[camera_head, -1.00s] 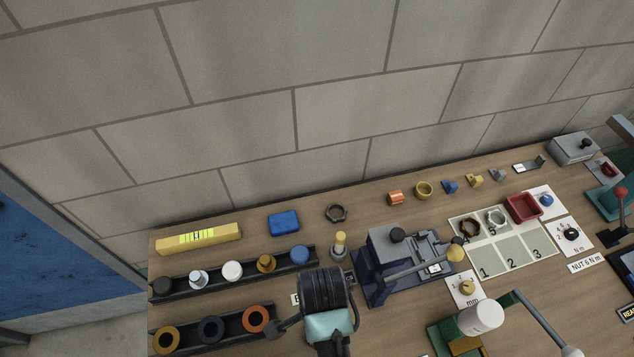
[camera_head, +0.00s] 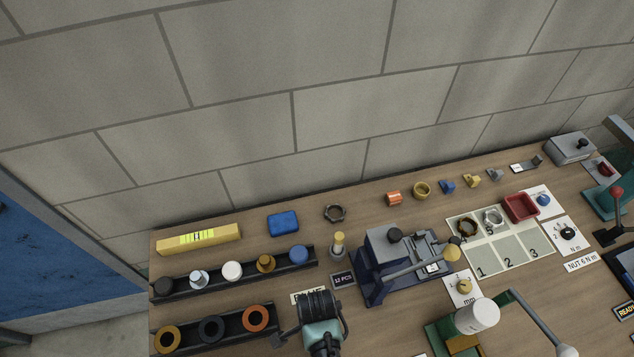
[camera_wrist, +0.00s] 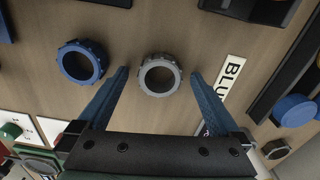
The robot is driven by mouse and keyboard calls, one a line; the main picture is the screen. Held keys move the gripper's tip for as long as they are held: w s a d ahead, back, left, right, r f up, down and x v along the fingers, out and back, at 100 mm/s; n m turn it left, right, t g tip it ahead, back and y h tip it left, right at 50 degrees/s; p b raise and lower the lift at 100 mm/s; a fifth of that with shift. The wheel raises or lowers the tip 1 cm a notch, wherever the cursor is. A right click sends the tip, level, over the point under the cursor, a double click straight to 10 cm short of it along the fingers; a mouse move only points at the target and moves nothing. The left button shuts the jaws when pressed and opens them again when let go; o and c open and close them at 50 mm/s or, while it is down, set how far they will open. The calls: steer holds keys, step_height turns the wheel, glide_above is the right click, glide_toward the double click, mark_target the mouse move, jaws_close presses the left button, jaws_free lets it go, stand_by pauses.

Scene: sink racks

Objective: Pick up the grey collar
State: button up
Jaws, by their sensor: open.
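The grey collar (camera_wrist: 146,75) is a ring with a notched rim, lying flat on the wooden bench in the wrist view. My gripper (camera_wrist: 158,74) is open, with one blue finger on each side of the collar and a gap to both. I cannot tell how high the fingertips are above the bench. A similar blue collar (camera_wrist: 65,62) lies left of the grey one, outside the left finger. In the head view my wrist shows at the bottom, and I cannot make out the grey collar there.
In the head view, a black rack with yellow, dark and orange rings (camera_head: 255,319) stands left of my wrist. A grey-blue vise (camera_head: 383,285) stands to the right. Bare bench surrounds the collar.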

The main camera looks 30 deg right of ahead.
steer(key=shift+f, duration=0.1)
steer(key=shift+c, duration=0.2)
steer(key=c, duration=1.3)
steer(key=shift+c, duration=0.3)
